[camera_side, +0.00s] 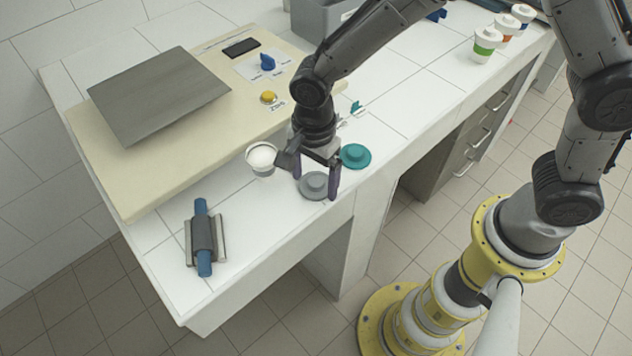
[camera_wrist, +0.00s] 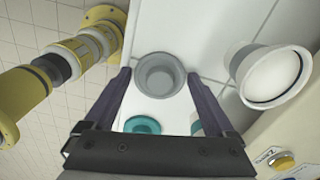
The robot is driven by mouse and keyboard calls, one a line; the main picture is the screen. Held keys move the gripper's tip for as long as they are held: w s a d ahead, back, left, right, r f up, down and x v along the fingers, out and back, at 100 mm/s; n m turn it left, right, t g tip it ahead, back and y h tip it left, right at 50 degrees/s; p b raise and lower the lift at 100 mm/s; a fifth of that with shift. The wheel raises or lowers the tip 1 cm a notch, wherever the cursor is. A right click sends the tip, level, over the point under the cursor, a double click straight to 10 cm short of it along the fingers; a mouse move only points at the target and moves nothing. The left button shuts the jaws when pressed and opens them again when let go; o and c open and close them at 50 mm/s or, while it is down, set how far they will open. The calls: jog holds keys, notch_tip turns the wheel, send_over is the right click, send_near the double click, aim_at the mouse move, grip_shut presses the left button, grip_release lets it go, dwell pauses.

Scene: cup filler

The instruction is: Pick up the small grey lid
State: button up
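The small grey lid (camera_side: 315,184) is a round disc with a raised knob, lying on the white tiled counter near its front edge. It also shows in the wrist view (camera_wrist: 160,75), between the tips of my fingers. My gripper (camera_side: 318,190) points down over the lid, with one finger on each side of it. In the wrist view the fingers (camera_wrist: 160,80) stand wide apart. Whether they touch the lid's rim I cannot tell. A teal lid (camera_side: 355,155) lies just right of the grey one and shows below it in the wrist view (camera_wrist: 143,125).
A white-filled cup (camera_side: 262,158) stands close left of my gripper. A blue roller in a grey holder (camera_side: 203,240) lies at the front left. A cream panel (camera_side: 125,175) with a yellow button (camera_side: 268,97) is behind. Several lidded cups (camera_side: 487,42) stand at the far right.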

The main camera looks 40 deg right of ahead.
jog(key=c, duration=0.8)
jog(key=shift+c, duration=0.2)
jog(key=shift+r, duration=0.1)
